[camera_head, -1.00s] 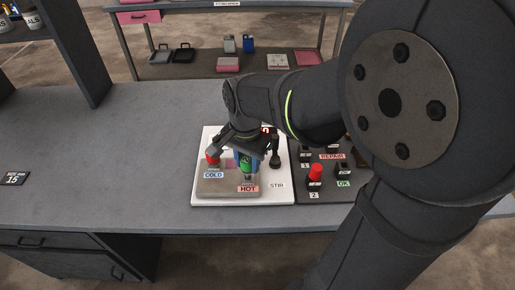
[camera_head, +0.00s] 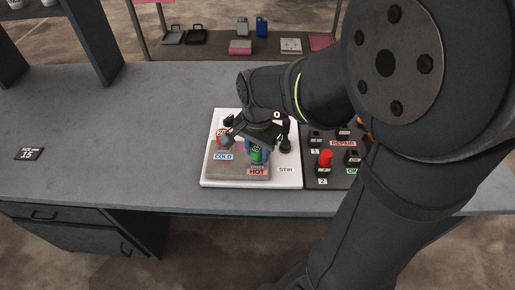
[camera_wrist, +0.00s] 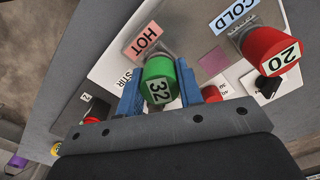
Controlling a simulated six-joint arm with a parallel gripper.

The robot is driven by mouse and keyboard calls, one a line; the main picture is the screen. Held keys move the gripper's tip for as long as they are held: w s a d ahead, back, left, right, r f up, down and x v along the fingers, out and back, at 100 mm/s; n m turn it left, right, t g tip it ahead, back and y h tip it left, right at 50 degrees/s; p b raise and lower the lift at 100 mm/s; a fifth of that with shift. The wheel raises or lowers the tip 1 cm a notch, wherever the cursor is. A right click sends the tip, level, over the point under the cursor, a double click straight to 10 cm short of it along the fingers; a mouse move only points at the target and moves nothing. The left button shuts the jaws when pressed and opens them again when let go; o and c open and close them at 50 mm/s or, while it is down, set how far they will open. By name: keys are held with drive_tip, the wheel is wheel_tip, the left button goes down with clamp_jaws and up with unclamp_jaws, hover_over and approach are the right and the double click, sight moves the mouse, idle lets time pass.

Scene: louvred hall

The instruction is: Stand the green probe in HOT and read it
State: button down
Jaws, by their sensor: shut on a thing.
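The green probe (camera_head: 257,155) is between my gripper's blue fingers, right behind the pink HOT label (camera_head: 257,172). In the wrist view its green cap (camera_wrist: 158,70) shows 32, and a grey part sits beyond it beside the HOT label (camera_wrist: 147,41). My gripper (camera_wrist: 160,93) is shut on the green probe. I cannot tell how deep the probe sits, as its lower end is hidden. A red probe (camera_wrist: 268,50) showing 20 stands by the blue COLD label (camera_wrist: 235,14); it also shows in the head view (camera_head: 222,137).
The white board (camera_head: 211,181) also bears a STIR label (camera_head: 286,170) and a black knob (camera_head: 285,146). To its right is a dark panel (camera_head: 310,180) with REPAIR and OK labels and a red-topped piece (camera_head: 325,158). The bench (camera_head: 110,125) is clear on the left, except a small 15 plate (camera_head: 29,154).

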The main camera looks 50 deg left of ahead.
drive_tip(key=c, duration=0.9)
unclamp_jaws()
drive_tip(key=shift+r, duration=2.55)
drive_tip(key=shift+r, duration=0.1)
wheel_tip(320, 180, up, 17)
drive_tip(key=shift+r, duration=0.1)
wheel_tip(320, 180, down, 19)
drive_tip(key=shift+f, duration=0.1)
